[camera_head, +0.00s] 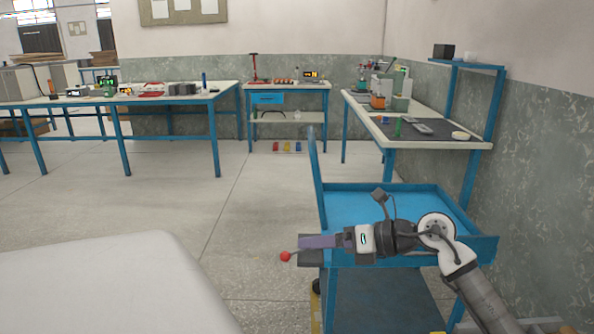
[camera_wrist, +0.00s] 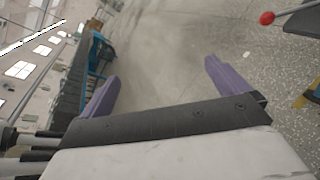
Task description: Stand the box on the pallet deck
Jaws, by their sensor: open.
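I cannot make out the pallet deck in either view. I cannot tell which thing is the task's box; a small dark box (camera_head: 443,51) sits on the high blue shelf at the right. My gripper (camera_head: 318,241) is level above the near left side of the blue cart, pointing left. In the wrist view its two purple fingers (camera_wrist: 160,85) are spread wide with nothing between them, over bare floor.
The blue cart (camera_head: 400,203) has an empty-looking top tray and an upright handle. A red ball knob (camera_head: 285,257) on a rod is close to my fingers. Workbenches (camera_head: 160,98) line the back.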

